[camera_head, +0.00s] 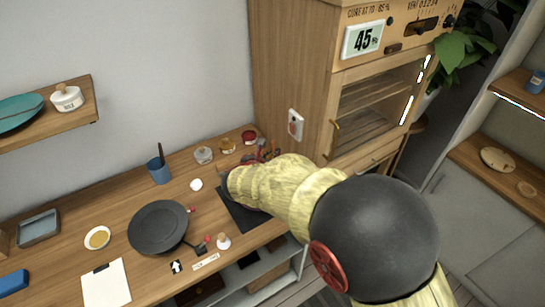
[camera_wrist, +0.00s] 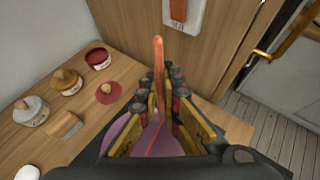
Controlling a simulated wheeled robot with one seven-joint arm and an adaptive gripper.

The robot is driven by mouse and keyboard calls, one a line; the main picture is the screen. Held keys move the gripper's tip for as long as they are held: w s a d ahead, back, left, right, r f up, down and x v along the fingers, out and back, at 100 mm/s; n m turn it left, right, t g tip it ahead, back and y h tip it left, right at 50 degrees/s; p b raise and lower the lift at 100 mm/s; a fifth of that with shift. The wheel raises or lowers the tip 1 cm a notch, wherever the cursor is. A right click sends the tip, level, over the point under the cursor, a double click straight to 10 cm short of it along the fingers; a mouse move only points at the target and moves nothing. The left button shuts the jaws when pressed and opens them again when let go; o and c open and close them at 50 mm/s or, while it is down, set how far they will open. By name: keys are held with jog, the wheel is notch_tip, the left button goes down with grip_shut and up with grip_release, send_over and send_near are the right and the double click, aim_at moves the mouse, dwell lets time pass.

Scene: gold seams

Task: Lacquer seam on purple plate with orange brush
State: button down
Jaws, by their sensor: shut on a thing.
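My gripper (camera_wrist: 160,88) is shut on the orange brush (camera_wrist: 158,60), whose handle stands up between the fingers in the wrist view. The purple plate (camera_wrist: 117,137) lies below the gripper, partly hidden by the fingers and the wrist. A thin red line (camera_wrist: 153,142) runs across the plate between the fingers. The brush's tip is hard to make out, so I cannot tell whether it touches the plate. In the head view my arm hides the plate and most of the gripper. An open jar of red lacquer (camera_wrist: 98,57) also shows in the head view (camera_head: 249,137).
Jars with wooden lids (camera_wrist: 67,81), a red disc (camera_wrist: 109,93) and a wooden block (camera_wrist: 63,124) stand left of the gripper. A black mat (camera_head: 238,212) lies under my arm.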

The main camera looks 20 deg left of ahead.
aim_at(273, 145)
jog(key=shift+r+p, duration=1.7)
jog(key=shift+r, duration=0.6)
jog(key=shift+r+p, duration=1.7)
jog(key=shift+r, duration=0.6)
jog(key=c, duration=2.5)
grip_release()
jog(key=shift+c, duration=0.2)
grip_shut()
